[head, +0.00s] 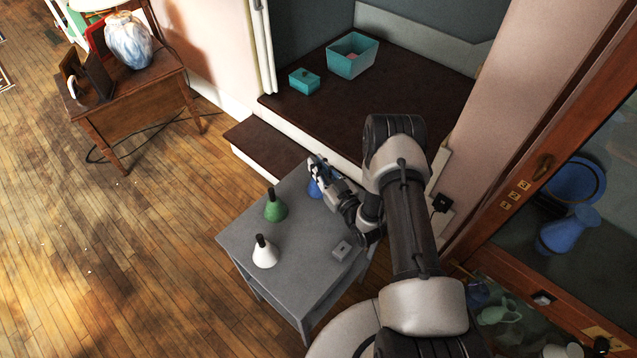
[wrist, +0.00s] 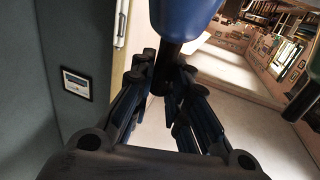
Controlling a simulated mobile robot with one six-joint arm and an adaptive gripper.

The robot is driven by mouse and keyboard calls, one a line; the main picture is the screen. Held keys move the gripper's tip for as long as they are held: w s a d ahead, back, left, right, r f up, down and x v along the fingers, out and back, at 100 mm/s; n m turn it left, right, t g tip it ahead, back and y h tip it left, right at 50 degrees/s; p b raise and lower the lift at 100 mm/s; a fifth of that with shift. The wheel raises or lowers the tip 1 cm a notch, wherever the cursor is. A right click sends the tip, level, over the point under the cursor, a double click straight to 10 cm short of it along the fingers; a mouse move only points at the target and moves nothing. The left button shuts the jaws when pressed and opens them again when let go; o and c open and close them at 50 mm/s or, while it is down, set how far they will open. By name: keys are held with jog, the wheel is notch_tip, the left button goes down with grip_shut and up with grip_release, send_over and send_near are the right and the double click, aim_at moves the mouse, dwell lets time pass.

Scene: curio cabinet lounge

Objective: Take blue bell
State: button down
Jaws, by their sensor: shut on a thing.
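The blue bell (head: 314,188) is at the far end of the small grey table (head: 281,247), partly hidden behind my gripper (head: 318,167). In the wrist view the blue body of the bell (wrist: 186,16) fills the top, and its dark handle runs down between the fingers. My gripper (wrist: 163,78) is shut on that handle. I cannot tell whether the bell touches the table. A green bell (head: 276,209) and a white bell (head: 264,254) stand upright on the table, to the left of my gripper and nearer.
A small grey box (head: 341,250) lies on the table's right side. A glass cabinet (head: 540,230) stands right.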

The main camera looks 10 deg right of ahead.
jog(key=shift+r, duration=0.1)
dwell(0.4)
notch_tip(320, 180, up, 20)
jog(key=p, duration=0.5)
jog(key=c, duration=2.1)
grip_release()
jog(key=shift+c, duration=0.2)
grip_shut()
